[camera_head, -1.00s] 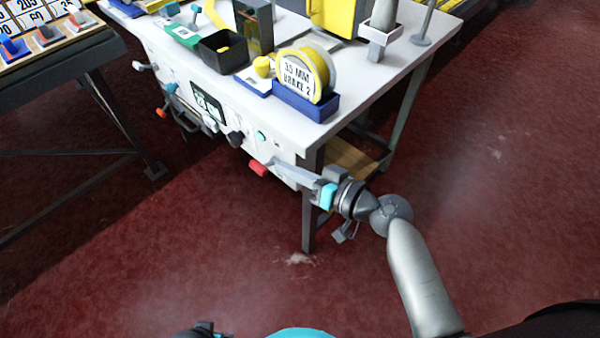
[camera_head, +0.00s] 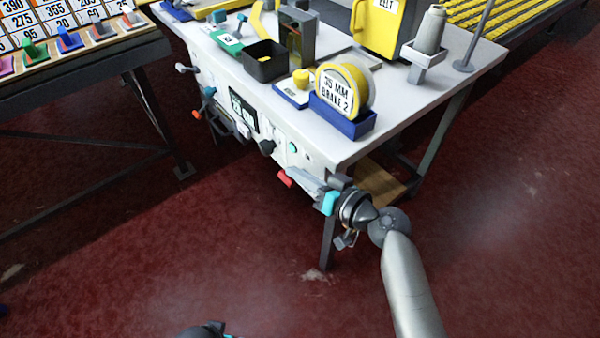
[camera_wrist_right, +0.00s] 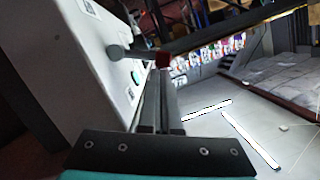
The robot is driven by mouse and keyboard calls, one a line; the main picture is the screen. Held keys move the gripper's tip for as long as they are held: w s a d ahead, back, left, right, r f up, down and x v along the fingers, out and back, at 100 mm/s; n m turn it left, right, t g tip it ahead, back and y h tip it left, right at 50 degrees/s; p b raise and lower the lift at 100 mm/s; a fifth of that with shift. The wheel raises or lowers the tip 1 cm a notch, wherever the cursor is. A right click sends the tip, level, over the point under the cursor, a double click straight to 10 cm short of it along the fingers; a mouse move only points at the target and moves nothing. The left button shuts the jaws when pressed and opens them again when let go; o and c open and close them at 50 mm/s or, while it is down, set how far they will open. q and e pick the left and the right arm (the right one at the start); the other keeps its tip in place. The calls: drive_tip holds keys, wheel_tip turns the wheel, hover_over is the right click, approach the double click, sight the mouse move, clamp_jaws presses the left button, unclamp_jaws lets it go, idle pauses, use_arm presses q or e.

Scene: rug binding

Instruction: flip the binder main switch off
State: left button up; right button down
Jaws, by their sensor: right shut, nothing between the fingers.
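Contact cannot be told. My left gripper's fingers are not seen.
The panel also carries a black knob (camera_head: 266,147), a teal button (camera_head: 293,147) and a dark display (camera_head: 242,112). A blue holder (camera_head: 343,122) with a yellow tape roll stands at the table's near corner. Open red floor lies in front.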

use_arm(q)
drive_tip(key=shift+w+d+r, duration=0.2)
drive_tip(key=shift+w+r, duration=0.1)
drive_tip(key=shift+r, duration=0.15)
use_arm(e)
drive_tip(key=shift+a+f, duration=0.1)
drive_tip(key=shift+a, duration=0.05)
